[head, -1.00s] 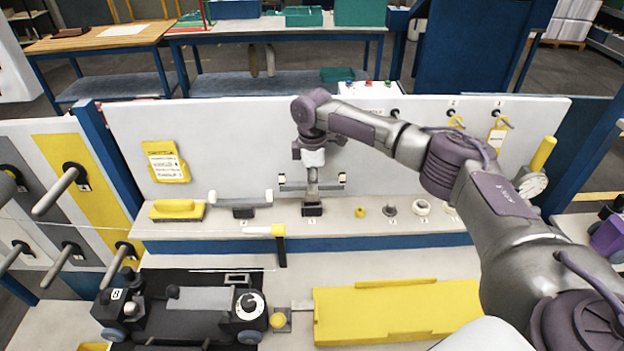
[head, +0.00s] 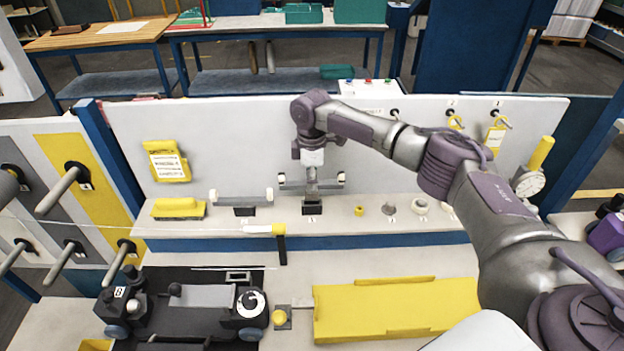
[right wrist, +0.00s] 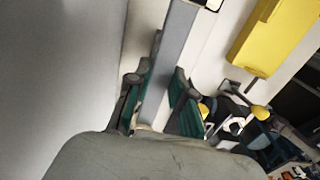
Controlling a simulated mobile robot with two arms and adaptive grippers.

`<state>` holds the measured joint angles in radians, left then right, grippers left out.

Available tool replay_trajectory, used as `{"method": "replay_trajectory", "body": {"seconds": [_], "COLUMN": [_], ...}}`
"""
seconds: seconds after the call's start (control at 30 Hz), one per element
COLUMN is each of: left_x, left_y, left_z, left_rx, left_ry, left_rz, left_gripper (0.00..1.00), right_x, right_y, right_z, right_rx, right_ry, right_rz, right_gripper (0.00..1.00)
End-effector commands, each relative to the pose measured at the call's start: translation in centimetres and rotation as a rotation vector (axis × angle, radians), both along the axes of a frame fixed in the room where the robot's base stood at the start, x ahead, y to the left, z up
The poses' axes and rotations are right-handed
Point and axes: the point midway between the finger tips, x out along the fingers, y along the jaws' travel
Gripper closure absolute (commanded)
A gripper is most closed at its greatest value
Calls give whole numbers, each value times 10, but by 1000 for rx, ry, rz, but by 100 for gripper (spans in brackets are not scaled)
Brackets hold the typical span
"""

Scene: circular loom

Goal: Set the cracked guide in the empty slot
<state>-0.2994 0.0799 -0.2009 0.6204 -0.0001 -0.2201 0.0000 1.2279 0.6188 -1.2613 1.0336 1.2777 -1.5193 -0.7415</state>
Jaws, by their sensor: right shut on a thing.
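My right gripper (head: 312,172) is above the bench shelf in the head view, pointing down. It is shut on a grey guide (head: 290,182), a bar with a small roller at each end. In the right wrist view the grey bar (right wrist: 174,45) runs between the green finger pads of the gripper (right wrist: 163,92). Directly below the gripper is a black block (head: 312,208) on the shelf. I cannot tell whether the guide sits in it or just above it. No crack can be made out. A similar guide (head: 241,198) stands to the left. My left gripper is not in view.
A yellow-handled brush (head: 178,208) lies left on the shelf (head: 345,226). Several small round parts (head: 389,208) sit to the right. A yellow tray (head: 395,310) and a black-based wheeled unit (head: 195,310) are in front. The white back panel (head: 235,140) rises close behind the gripper.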

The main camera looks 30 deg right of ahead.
Motion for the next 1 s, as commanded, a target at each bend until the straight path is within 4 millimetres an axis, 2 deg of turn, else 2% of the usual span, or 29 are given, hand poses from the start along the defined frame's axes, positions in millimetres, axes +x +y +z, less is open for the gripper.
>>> {"method": "replay_trajectory", "body": {"seconds": [0.27, 1.0], "left_x": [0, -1], "left_y": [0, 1], "left_z": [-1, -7], "left_rx": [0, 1], "left_ry": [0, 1], "left_rz": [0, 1], "left_gripper": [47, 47], "right_x": [0, 0], "right_y": [0, 0], "right_z": [-2, -22], "right_rx": [0, 1], "right_ry": [0, 0], "right_rz": [0, 0], "right_gripper": [100, 100]}}
